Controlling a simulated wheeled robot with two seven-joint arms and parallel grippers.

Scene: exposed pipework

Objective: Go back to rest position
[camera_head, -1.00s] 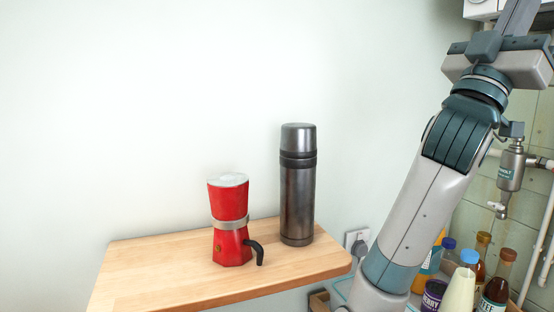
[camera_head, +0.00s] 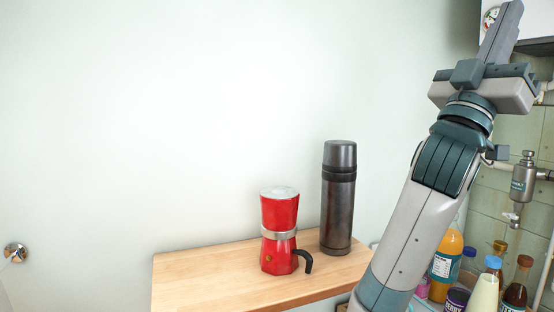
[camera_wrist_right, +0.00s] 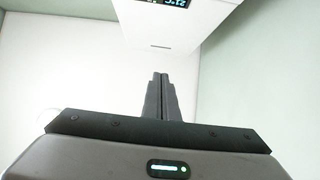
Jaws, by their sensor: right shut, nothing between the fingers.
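My right arm rises at the right of the head view, with its gripper (camera_head: 512,14) pointing up near the top edge. Its two fingers lie together, and nothing is between them. In the right wrist view the shut fingers (camera_wrist_right: 161,80) point toward a white box-shaped unit on the wall. My left gripper does not show in either view.
A red moka pot (camera_head: 279,232) and a dark metal flask (camera_head: 338,198) stand on a wooden shelf (camera_head: 200,285). Several bottles (camera_head: 484,296) stand low at the right, beside pipework with a grey filter (camera_head: 523,180). A white wall unit (camera_wrist_right: 180,25) hangs above. The left wall is bare.

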